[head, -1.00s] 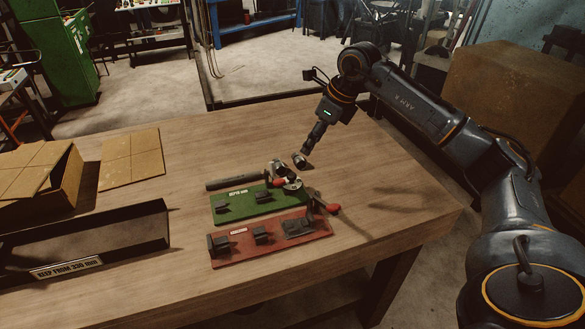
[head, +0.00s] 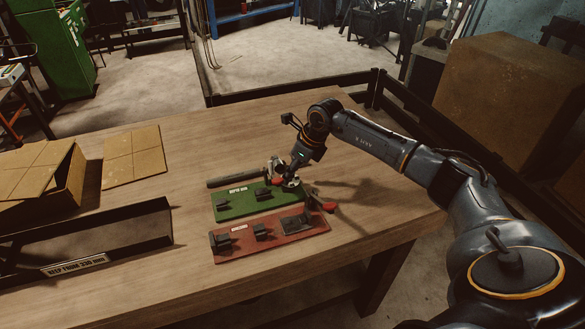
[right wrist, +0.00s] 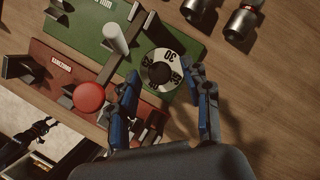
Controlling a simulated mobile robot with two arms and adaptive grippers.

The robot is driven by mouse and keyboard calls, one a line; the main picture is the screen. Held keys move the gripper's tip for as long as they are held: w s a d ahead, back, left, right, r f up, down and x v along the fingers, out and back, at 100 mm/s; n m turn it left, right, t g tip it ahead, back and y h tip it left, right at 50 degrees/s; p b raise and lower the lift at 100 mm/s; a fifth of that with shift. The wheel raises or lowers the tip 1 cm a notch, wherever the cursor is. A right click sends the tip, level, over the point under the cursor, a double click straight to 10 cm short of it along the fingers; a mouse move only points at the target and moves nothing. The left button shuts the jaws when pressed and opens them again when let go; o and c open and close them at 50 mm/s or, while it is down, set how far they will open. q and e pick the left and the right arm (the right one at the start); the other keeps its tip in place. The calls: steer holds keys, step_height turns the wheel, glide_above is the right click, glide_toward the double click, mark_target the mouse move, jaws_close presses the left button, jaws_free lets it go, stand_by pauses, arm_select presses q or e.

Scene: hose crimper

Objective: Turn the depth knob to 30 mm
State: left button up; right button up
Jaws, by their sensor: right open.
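The depth knob (right wrist: 160,74) is a dark round knob on a pale dial (right wrist: 152,61) at one end of the green board (right wrist: 125,45). A "30" shows on the dial; its other numbers are partly hidden or hard to read. My right gripper (right wrist: 162,82) is open, with one finger on each side of the dial and nothing clearly held. In the head view my right gripper (head: 291,178) is low over the right end of the green board (head: 235,205) and hides part of the dial. My left gripper is not in view.
A red board (head: 285,240) lies in front of the green one. A red ball handle (right wrist: 90,97) stands close to the left finger. Metal fittings (right wrist: 241,22) and a dark hose (head: 233,181) lie behind. A long tray (head: 130,239) and cardboard box (head: 65,185) are left.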

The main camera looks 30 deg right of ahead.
jaws_close()
